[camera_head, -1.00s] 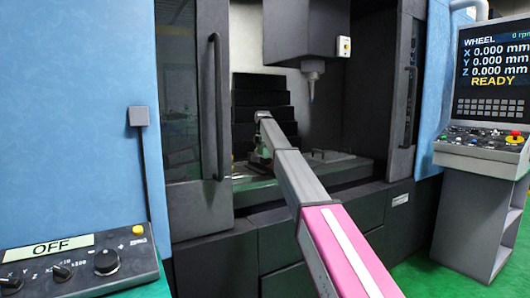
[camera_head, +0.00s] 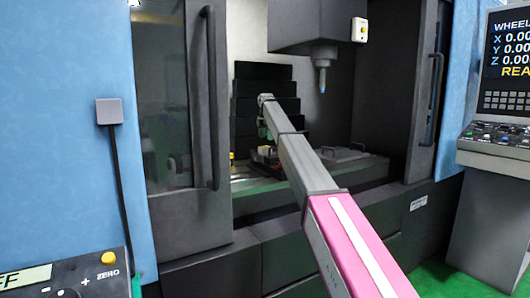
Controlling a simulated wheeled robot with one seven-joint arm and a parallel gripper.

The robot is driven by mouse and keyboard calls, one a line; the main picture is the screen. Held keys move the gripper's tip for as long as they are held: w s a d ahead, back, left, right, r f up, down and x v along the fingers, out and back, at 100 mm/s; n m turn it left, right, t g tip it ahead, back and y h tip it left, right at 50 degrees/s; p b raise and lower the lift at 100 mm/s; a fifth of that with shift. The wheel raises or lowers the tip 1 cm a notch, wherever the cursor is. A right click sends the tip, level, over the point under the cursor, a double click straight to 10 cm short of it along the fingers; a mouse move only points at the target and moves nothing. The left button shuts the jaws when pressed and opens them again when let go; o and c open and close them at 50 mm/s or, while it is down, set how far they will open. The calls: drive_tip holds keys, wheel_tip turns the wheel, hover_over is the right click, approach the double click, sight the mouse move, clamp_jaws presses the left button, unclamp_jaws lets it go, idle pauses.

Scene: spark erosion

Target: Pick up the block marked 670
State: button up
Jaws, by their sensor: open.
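My arm reaches through the open doorway of the machine and bends down at its far end. My gripper (camera_head: 262,136) hangs there, small and dark, partly hidden by the arm. It is open, over the machine's work area. Just below it is a small pale yellowish piece (camera_head: 265,150), close to the gripper; I cannot tell whether they touch. No marking 670 can be read on anything, so I cannot tell which piece is that block.
A small yellow-topped item (camera_head: 231,157) stands left of my gripper on the machine bed (camera_head: 250,184). A flat plate with a handle (camera_head: 344,155) lies to the right. The spindle tool (camera_head: 322,75) hangs above right. Door frames with handles (camera_head: 210,97) flank the opening.

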sight(266, 147)
drive_tip(key=shift+w+a+f, duration=0.1)
drive_tip(key=shift+w+f, duration=0.1)
drive_tip(key=shift+f, duration=1.45)
drive_tip(key=shift+w+f, duration=0.15)
drive_tip(key=shift+f, duration=1.5)
drive_tip(key=c, duration=1.2)
